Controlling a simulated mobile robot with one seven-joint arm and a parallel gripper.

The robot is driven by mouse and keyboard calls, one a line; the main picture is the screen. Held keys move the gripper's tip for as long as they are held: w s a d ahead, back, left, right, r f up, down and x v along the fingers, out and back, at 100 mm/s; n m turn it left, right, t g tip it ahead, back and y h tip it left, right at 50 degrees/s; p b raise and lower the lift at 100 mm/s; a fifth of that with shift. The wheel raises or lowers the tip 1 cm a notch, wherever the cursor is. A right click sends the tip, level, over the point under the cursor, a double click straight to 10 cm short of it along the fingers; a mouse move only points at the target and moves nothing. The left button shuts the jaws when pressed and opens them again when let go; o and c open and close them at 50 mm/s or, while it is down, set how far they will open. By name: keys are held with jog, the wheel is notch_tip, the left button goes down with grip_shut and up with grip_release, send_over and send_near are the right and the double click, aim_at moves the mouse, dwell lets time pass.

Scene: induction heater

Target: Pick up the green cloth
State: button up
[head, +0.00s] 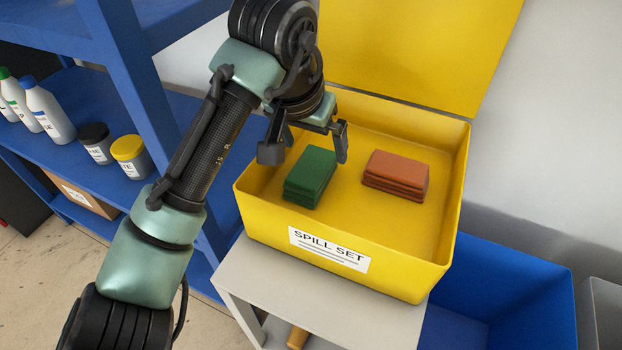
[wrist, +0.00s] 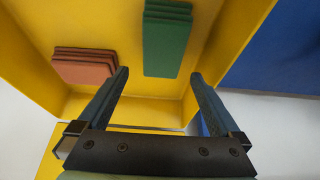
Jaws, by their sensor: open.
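The green cloth (head: 311,174) is a folded stack lying on the floor of the yellow spill set box (head: 262,217), on its left side. It also shows in the wrist view (wrist: 166,42), beyond the fingertips and between their lines. My gripper (head: 304,150) is open and empty above the box, over the far side of the green cloth. In the wrist view my two fingers (wrist: 160,80) are spread apart, and no cloth lies between them.
A folded orange-brown cloth (head: 396,175) lies in the box to the right. The box's raised yellow lid (head: 410,50) stands behind. The box rests on a grey stand (head: 250,285). A blue bin (head: 530,290) is at right; a blue shelf (head: 110,170) with bottles is at left.

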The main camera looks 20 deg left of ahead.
aim_at(314, 160)
jog(key=b+x, duration=0.1)
jog(key=x, duration=0.1)
jog(key=b+x, duration=0.1)
jog(key=x, duration=0.1)
jog(key=b+x, duration=0.1)
jog(key=x, duration=0.1)
jog(key=shift+s+a, duration=0.2)
jog(key=shift+s, duration=0.1)
jog(key=c, duration=1.3)
